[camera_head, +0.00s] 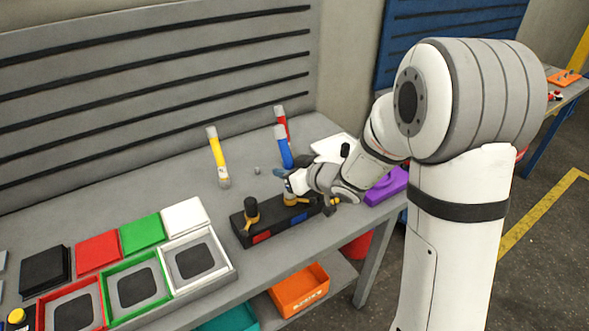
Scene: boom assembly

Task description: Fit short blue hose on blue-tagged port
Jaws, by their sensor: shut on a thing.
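The short blue hose (284,148) has a grey upper end and tilts slightly in the picture. My gripper (283,174) is shut at the hose's lower end, which is partly hidden by the fingers. A black block (274,231) on the bench carries a red tag and a blue tag (299,218) on its front. The brass blue-tagged port (296,199) is just below my gripper and partly covered by it. I cannot tell whether the hose touches the port.
A yellow hose (217,157) stands to the left and a red hose (282,122) is partly hidden behind the blue one. A small grey peg (257,170) is bare. Coloured trays fill the bench's left; a purple piece (387,187) lies right.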

